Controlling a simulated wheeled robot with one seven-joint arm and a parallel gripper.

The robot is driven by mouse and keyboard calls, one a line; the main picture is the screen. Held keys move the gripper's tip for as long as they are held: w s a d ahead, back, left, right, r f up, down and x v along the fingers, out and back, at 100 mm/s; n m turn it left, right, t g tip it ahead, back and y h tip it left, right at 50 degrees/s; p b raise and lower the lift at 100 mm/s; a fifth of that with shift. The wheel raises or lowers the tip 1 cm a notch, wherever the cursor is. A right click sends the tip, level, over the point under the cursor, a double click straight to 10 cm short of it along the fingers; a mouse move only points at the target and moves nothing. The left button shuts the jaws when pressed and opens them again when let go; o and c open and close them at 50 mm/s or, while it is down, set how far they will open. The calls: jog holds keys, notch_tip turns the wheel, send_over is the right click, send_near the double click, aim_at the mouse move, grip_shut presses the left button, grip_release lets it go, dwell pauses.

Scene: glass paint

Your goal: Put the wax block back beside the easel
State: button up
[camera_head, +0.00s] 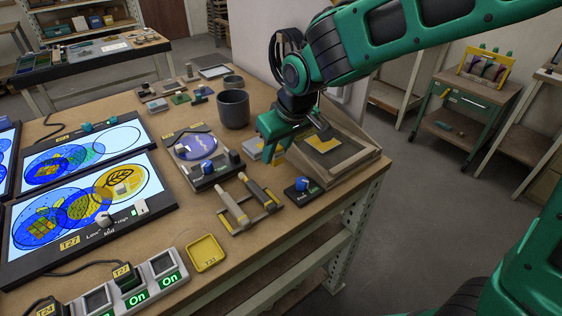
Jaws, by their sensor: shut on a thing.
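My gripper (295,143) is low over the far right part of the workbench, at the left edge of the tilted wooden easel (350,162). It is shut on what appears to be the wax block, mostly hidden by the green fingers. A pale grey piece with a yellow patch (281,157) shows by the left finger; I cannot tell whether it is part of the held block. The easel has a dark panel with a yellow square (322,144). Whether the held block touches the bench cannot be told.
A dark cup (233,109) stands left of my gripper. In front are a device with a round blue-violet screen (197,147), a tool rack (246,205) and a small dark box with a blue knob (302,189). Lit panels (80,215) fill the left. A yellow tray (205,253) lies near the front edge.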

aim_at(277, 169)
jog(key=shift+w+d+f, duration=0.3)
jog(key=shift+w+f, duration=0.1)
jog(key=shift+w, duration=0.2)
jog(key=shift+w+d+f, duration=0.25)
jog(key=shift+w+f, duration=0.15)
jog(key=shift+w, duration=0.15)
jog(key=shift+f, duration=2)
jog(key=o, duration=1.1)
jog(key=shift+f, duration=0.1)
jog(key=v, duration=1.2)
